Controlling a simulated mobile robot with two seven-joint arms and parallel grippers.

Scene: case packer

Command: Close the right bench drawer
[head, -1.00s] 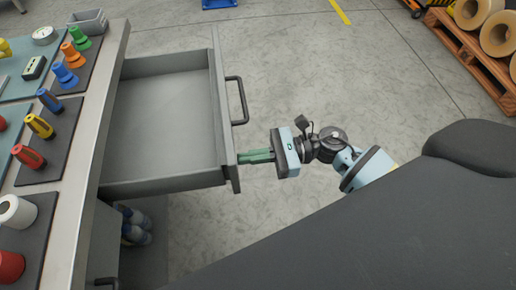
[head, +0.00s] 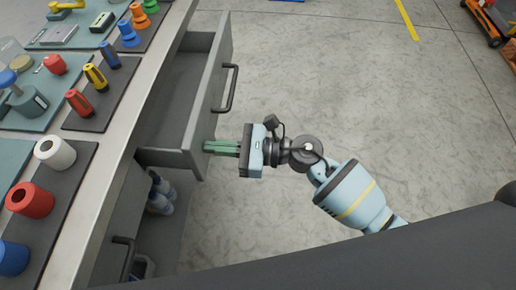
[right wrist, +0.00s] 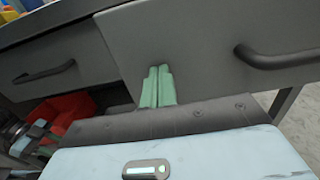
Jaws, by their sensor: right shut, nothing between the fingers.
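The right bench drawer (head: 185,105) is a grey, empty-looking drawer, partly open out of the bench. Its dark bar handle (head: 229,90) is on the front panel. My right gripper (head: 208,147) is shut and empty. Its green fingertips are at the near end of the drawer front, below and to the side of the handle. In the right wrist view the fingertips (right wrist: 157,78) are against or very close to the front panel (right wrist: 205,60), left of the handle (right wrist: 275,60). My left gripper is not in view.
The bench top (head: 120,130) carries screwdrivers, tape rolls and coloured parts on dark mats. Another drawer handle (head: 124,258) shows at the lower left. Bottles (head: 160,195) stand on a shelf under the bench.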

